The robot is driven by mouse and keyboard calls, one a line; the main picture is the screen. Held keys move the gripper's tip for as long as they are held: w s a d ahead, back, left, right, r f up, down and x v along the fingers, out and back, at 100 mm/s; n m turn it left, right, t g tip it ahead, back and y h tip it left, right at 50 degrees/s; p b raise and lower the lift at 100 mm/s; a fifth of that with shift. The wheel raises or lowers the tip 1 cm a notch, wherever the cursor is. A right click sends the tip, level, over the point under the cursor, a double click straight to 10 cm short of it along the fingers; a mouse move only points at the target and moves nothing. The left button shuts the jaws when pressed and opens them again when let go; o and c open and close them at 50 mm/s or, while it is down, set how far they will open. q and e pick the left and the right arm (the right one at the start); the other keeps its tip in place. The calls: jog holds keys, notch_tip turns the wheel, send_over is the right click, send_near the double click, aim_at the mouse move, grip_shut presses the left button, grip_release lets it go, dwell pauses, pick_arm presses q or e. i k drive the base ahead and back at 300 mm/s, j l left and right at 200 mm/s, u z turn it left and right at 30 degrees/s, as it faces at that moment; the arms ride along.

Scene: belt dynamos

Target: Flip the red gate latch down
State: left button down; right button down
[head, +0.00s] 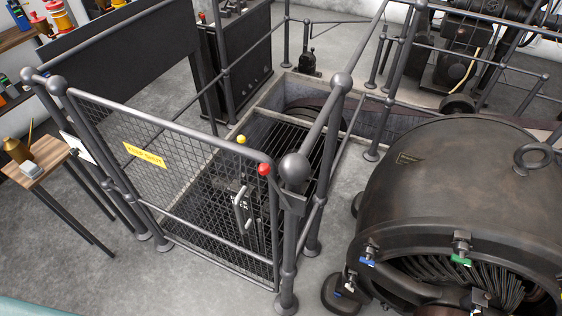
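The red gate latch shows as a red ball knob (264,169) at the top right corner of the mesh gate (200,205), beside the round-topped post (294,170). The knob sits high, about level with the gate's top rail. A dark bracket (291,203) is on the post just below and right of it. The latch's arm is too small to make out. The gate stands across the railing opening, its free edge close to the post; I cannot tell if it touches. A yellow sign (145,154) hangs on the mesh. Neither of my grippers is in view.
A yellow knob (241,139) and a pale handle (240,210) show behind the gate, near a grated pit (300,140). A large dark dynamo (450,190) stands right. A small wooden table (45,155) with a brass can is left. The floor before the gate is clear.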

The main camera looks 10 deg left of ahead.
aim_at(265, 170)
jog(key=u, duration=1.3)
jog(key=k+u, duration=0.15)
jog(key=u, duration=0.2)
jog(key=k+j, duration=0.15)
jog(key=k, duration=0.2)
jog(key=k+j, duration=0.15)
jog(key=k, duration=0.2)
